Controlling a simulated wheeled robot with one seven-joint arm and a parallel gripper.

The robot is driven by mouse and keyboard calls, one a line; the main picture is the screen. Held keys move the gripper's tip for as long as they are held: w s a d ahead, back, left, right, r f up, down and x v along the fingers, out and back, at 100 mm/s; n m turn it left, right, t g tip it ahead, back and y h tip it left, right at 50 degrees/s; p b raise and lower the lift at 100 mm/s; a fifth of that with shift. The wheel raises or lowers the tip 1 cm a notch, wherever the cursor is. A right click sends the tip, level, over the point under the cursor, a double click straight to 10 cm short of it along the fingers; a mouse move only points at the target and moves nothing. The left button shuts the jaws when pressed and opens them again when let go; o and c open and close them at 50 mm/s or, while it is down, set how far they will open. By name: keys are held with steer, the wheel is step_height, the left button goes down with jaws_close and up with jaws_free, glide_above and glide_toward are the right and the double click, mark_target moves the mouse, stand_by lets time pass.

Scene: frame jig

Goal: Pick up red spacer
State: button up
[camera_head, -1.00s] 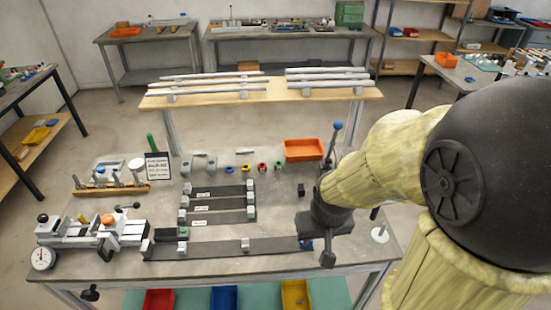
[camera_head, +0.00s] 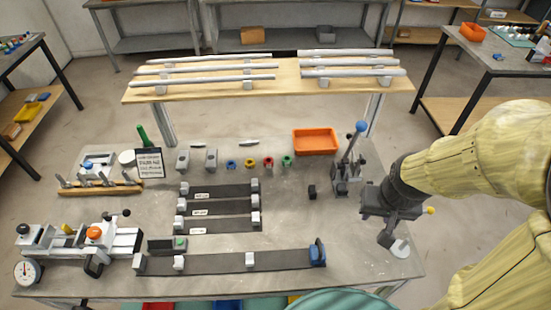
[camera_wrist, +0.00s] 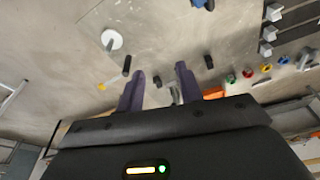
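The red spacer (camera_head: 268,163) is a small ring standing on the workbench, between the yellow spacer (camera_head: 250,163) and the green spacer (camera_head: 287,161). It also shows small at the right of the wrist view (camera_wrist: 248,73). My gripper (camera_head: 386,234) is over the right end of the bench, well right of and nearer than the red spacer. In the wrist view my gripper (camera_wrist: 159,84) has its two dark fingers apart, with nothing held between them.
A blue spacer (camera_head: 231,164) ends the row on the left. An orange bin (camera_head: 315,141) stands behind right. A lever clamp (camera_head: 350,170) rises between my gripper and the row. Dark rails with grey blocks (camera_head: 220,225) lie in front. A white disc with a peg (camera_head: 400,248) stands near my gripper.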

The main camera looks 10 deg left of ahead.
steer(key=shift+o, duration=0.6)
steer(key=shift+s, duration=0.1)
steer(key=o, duration=0.3)
steer(key=shift+w+a, duration=0.1)
steer(key=shift+w, duration=0.1)
steer(key=shift+o, duration=0.2)
steer(key=w+a+f+n+b, duration=0.1)
steer(key=w+a+n+b, duration=0.1)
steer(key=w+a, duration=0.5)
steer(key=w+a+f+n+b, duration=0.1)
steer(key=w+a+n, duration=0.1)
steer(key=w+a, duration=0.5)
steer(key=w+a+f+n+y+b, duration=0.1)
steer(key=w+a+f+n+b, duration=0.1)
steer(key=w+a, duration=0.9)
steer(key=a+n, duration=0.1)
steer(key=a, duration=0.2)
steer(key=shift+f+y, duration=0.35)
steer(key=shift+y, duration=0.05)
steer(key=shift+w, duration=0.1)
steer(key=p+x, duration=0.2)
steer(key=x, duration=1)
steer(key=shift+f+p, duration=0.15)
steer(key=shift+p, duration=0.15)
